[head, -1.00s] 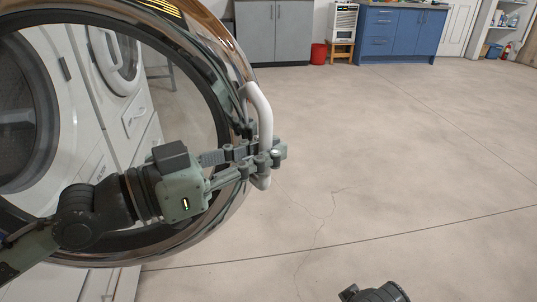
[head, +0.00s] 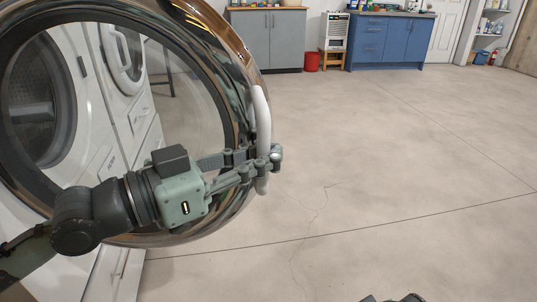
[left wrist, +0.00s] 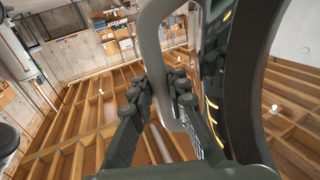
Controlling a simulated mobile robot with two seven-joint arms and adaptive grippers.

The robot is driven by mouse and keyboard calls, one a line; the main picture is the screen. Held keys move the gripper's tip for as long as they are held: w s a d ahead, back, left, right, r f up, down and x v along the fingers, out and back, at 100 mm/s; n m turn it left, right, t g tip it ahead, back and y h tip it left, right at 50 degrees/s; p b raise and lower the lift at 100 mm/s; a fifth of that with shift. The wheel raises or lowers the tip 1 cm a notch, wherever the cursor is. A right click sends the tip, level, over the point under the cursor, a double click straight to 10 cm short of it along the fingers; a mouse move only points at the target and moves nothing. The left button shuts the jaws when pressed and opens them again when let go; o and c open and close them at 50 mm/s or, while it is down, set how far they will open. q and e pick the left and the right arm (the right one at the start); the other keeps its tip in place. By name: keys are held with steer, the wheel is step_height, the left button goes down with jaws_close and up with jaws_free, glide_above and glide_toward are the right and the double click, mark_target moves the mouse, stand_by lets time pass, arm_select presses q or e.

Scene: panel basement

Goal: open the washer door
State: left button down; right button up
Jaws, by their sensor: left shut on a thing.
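The washer door (head: 222,62) is a big round shiny ring with clear glass. It stands swung away from the white washer (head: 90,125), whose dark drum opening (head: 40,110) shows through it. A white bar handle (head: 261,115) is on the door's right rim. My left gripper (head: 262,160) is shut around the handle's lower part. In the left wrist view, the fingers (left wrist: 162,95) close about the pale handle (left wrist: 150,45), with the dark door rim (left wrist: 250,60) to the right.
A second white machine (head: 122,60) stands beside the washer. Grey cabinets (head: 268,40), a red bin (head: 312,62), a small white appliance (head: 334,32) and blue cabinets (head: 390,40) line the far wall. The concrete floor (head: 400,150) to the right is wide and clear.

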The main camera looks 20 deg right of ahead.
arm_select(q)
steer(key=shift+w+a, duration=0.15)
steer(key=c, duration=1.8)
jaws_free()
steer(key=shift+c, duration=0.2)
steer(key=shift+o, duration=0.5)
steer(key=shift+a, duration=0.1)
steer(key=v, duration=1.2)
steer(key=shift+s, duration=0.2)
